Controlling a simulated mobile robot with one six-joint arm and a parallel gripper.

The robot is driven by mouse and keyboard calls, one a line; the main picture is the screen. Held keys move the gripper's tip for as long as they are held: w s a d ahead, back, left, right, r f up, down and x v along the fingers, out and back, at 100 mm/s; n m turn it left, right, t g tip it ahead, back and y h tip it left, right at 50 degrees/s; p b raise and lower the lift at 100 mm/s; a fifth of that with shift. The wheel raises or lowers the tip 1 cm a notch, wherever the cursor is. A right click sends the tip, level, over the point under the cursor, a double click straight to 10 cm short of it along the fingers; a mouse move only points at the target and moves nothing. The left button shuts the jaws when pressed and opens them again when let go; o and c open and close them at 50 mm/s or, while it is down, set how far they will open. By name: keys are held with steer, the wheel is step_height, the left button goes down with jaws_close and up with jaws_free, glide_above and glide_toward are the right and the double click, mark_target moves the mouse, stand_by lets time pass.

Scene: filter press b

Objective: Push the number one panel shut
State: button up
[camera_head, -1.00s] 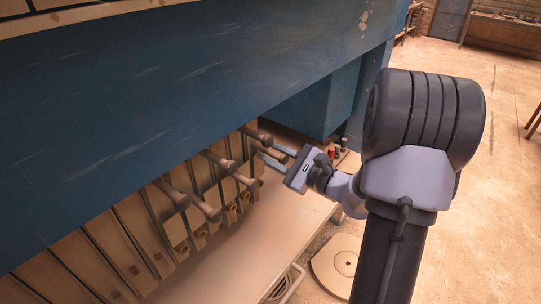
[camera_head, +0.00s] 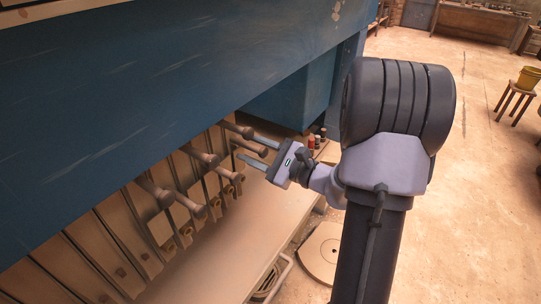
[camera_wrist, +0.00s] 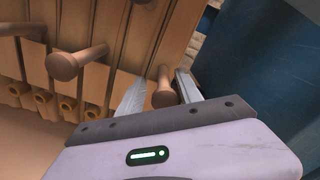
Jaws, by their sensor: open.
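The press holds a row of upright tan panels (camera_head: 123,238) with round peg handles. No number is readable, so I cannot tell from markings which panel is number one. My gripper (camera_head: 247,147) is at the right end of the row, its jaws open. In the wrist view my gripper (camera_wrist: 157,80) has its two fingers on either side of the end peg handle (camera_wrist: 163,97), with visible gaps. Whether either finger touches it is unclear. Another peg handle (camera_wrist: 75,62) stands to the left. The end panel (camera_wrist: 184,32) lies behind the fingers and is partly hidden.
A blue beam (camera_head: 150,90) runs above the panels, and a blue post (camera_wrist: 260,75) stands to the right of the gripper in the wrist view. A pale ledge (camera_head: 230,235) lies below. The floor at right is mostly clear.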

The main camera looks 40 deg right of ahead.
steer(key=p+v, duration=0.2)
steer(key=v, duration=1.4)
steer(key=shift+s, duration=0.35)
